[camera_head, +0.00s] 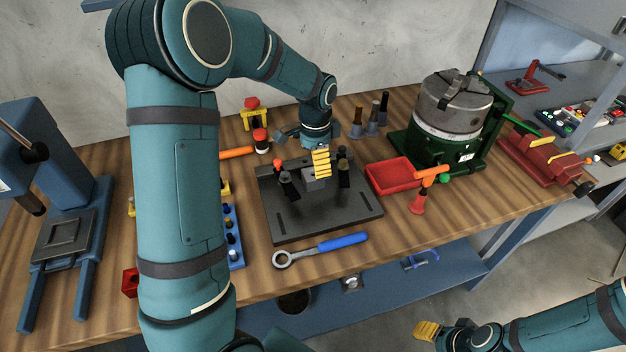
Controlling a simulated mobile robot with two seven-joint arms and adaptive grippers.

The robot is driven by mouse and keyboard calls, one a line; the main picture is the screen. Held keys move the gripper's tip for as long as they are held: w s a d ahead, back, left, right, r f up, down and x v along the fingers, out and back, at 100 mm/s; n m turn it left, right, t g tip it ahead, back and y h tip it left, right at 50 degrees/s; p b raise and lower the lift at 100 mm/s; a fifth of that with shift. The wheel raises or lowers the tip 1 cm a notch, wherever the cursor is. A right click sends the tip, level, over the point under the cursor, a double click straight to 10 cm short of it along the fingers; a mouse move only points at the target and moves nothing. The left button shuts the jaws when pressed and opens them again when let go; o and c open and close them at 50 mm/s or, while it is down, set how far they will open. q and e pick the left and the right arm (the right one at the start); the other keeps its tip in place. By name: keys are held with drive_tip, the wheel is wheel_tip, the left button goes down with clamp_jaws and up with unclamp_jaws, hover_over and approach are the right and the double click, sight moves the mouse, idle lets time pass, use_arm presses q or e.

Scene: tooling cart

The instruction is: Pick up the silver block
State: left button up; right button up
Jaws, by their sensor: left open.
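The silver block (311,183) is a small grey block on the dark fixture plate (290,226), between black clamps. My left gripper (321,164) points down over the plate, with its yellow ridged finger just above and partly in front of the block. It is open. Only one finger shows clearly, and I cannot tell whether it touches the block. My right gripper (427,330) is low at the bottom right, off the bench, with a yellow fingertip showing; its opening cannot be made out.
A blue-handled wrench (335,242) lies in front of the plate. A red tray (392,177) and a green rotary chuck (450,112) stand to the right. A blue holder (233,240) is on the left. Dark-tipped tool holders (372,118) stand behind.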

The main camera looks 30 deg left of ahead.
sight(313, 176)
use_arm(q)
drive_tip(key=shift+a+f+b, duration=0.2)
drive_tip(key=shift+f+b, duration=0.05)
drive_tip(key=shift+f, duration=1.2)
drive_tip(key=shift+a+f+b, duration=0.15)
drive_tip(key=shift+f+b, duration=0.1)
drive_tip(key=shift+f, duration=1.15)
drive_tip(key=c, duration=1.4)
